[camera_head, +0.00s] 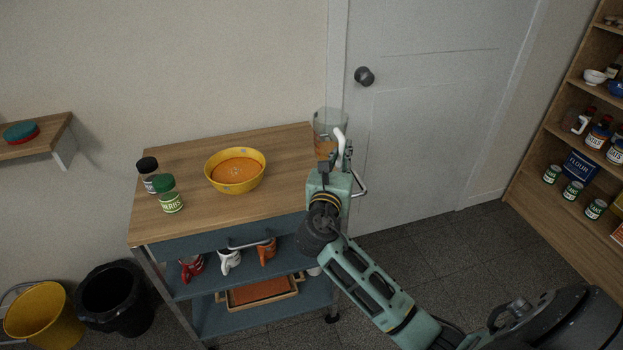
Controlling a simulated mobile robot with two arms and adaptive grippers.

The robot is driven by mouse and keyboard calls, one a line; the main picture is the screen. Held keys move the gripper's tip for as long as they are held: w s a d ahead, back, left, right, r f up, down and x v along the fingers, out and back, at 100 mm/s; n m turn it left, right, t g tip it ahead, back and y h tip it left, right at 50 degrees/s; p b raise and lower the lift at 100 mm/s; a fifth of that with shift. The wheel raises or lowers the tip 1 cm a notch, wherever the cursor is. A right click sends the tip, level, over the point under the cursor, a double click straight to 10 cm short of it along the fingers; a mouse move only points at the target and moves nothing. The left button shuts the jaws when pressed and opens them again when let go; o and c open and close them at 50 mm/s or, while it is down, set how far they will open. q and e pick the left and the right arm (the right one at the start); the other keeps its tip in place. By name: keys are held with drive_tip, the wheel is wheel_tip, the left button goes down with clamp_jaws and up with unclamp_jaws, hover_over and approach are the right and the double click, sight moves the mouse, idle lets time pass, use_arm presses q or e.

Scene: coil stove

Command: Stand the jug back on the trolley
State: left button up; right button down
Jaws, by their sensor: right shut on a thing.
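The jug (330,124) is a clear vessel with a white handle and some orange-brown content low inside. It is upright at the right end of the trolley (283,147), a wheeled cart with a wooden top and blue-grey shelves. My right gripper (334,168) is at the jug's near side and shut on it, its fingers partly hidden by the wrist. The jug's base is hidden behind the gripper, so I cannot tell whether it touches the trolley top. My left gripper is out of view.
A yellow bowl (257,173) of orange soup and two spice jars, one green-capped (168,196) and one dark-capped (149,172), stand on the trolley top. A door (430,120) is behind. The wooden top around the bowl is clear.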

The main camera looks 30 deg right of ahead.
sight(320, 152)
drive_tip(key=w+a+f, duration=0.3)
drive_tip(key=w+a, duration=0.1)
drive_tip(key=shift+w+a+f, duration=0.2)
drive_tip(key=shift+a+f, duration=0.15)
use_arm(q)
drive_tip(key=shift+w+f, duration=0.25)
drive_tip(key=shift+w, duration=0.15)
use_arm(e)
drive_tip(key=shift+w+a+f, duration=0.1)
drive_tip(key=shift+a+f, duration=0.05)
drive_tip(key=shift+f, duration=2)
use_arm(q)
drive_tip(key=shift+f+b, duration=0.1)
drive_tip(key=shift+b, duration=0.25)
use_arm(e)
drive_tip(key=shift+f, duration=0.1)
drive_tip(key=c, duration=1.7)
unclamp_jaws()
drive_tip(key=shift+c, duration=0.2)
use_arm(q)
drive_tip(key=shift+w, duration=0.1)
